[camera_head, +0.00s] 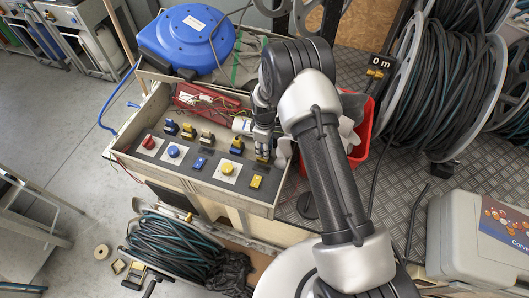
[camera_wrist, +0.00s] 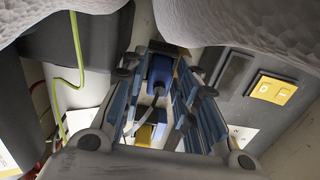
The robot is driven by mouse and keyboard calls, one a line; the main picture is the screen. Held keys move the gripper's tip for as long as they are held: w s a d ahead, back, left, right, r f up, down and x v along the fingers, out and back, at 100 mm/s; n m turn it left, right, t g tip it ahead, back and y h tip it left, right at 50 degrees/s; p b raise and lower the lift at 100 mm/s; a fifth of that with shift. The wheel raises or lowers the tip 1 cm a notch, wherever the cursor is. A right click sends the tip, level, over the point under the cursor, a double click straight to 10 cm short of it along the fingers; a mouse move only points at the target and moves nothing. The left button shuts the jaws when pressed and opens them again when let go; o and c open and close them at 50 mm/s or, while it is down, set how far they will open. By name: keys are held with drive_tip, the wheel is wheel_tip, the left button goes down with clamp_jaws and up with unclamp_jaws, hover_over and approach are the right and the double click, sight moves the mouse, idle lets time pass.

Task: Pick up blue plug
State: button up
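A blue plug (camera_wrist: 160,70) with a grey cable shows in the wrist view, between the two fingers of my gripper (camera_wrist: 158,88). The fingers are apart, one on each side of the plug, and I see gaps beside it. Whether either finger touches it is unclear. A yellow part (camera_wrist: 146,132) sits close below the plug in the picture. In the head view my gripper (camera_head: 263,146) points down at the right end of the row of plugs and sockets on the control panel (camera_head: 218,165). It hides most of the plug there.
Other plugs (camera_head: 188,131) stand left of my gripper. A red crate (camera_head: 357,152) is close on the right; a blue reel (camera_head: 187,37) is behind.

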drive_tip(key=shift+c, duration=0.3)
clamp_jaws()
idle(0.3)
